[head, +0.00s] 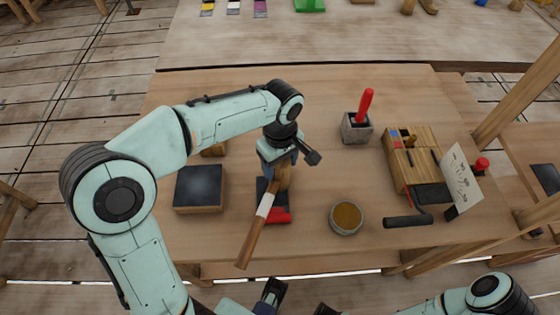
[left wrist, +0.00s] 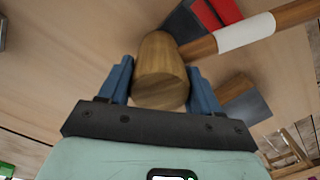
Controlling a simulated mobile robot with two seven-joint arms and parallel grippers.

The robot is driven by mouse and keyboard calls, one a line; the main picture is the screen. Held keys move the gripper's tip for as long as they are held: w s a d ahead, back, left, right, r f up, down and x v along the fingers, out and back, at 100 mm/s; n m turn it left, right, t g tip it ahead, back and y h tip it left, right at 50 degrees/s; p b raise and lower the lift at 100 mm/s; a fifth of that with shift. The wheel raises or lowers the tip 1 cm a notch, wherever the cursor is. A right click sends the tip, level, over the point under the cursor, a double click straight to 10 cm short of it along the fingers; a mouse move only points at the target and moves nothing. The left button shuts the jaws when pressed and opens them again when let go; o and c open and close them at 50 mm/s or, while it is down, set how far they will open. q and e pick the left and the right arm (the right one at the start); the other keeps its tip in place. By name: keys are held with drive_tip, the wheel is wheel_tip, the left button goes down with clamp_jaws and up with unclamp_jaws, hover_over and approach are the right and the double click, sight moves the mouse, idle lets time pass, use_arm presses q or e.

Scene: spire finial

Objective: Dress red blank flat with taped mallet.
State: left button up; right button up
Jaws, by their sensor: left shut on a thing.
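My left gripper (head: 280,160) is shut on the wooden head of the mallet (head: 282,178). The left wrist view shows the round mallet head (left wrist: 160,72) between my two blue fingers. Its brown handle, wrapped with white tape (head: 265,204), slants toward the table's front edge. The red blank (head: 280,217) lies beneath and beside the taped handle, next to a dark plate or block partly hidden by the mallet. The red blank (left wrist: 220,10) also shows at the top of the left wrist view. Contact between mallet and blank cannot be told. Parts of my right arm show at the bottom edge; its jaws are unclear.
A dark-topped wooden block (head: 199,188) stands left of the mallet. A bowl of brown stuff (head: 346,218) is to the right. A grey holder (head: 356,128) with a red-handled tool, a wooden rack (head: 412,155) and a propped sheet (head: 459,178) stand farther right.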

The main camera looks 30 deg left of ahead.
use_arm(q)
drive_tip(key=shift+r, duration=0.1)
wheel_tip(320, 180, up, 4)
drive_tip(key=p, duration=0.3)
drive_tip(key=shift+r+p, duration=0.15)
drive_tip(key=shift+p, duration=0.2)
idle(0.5)
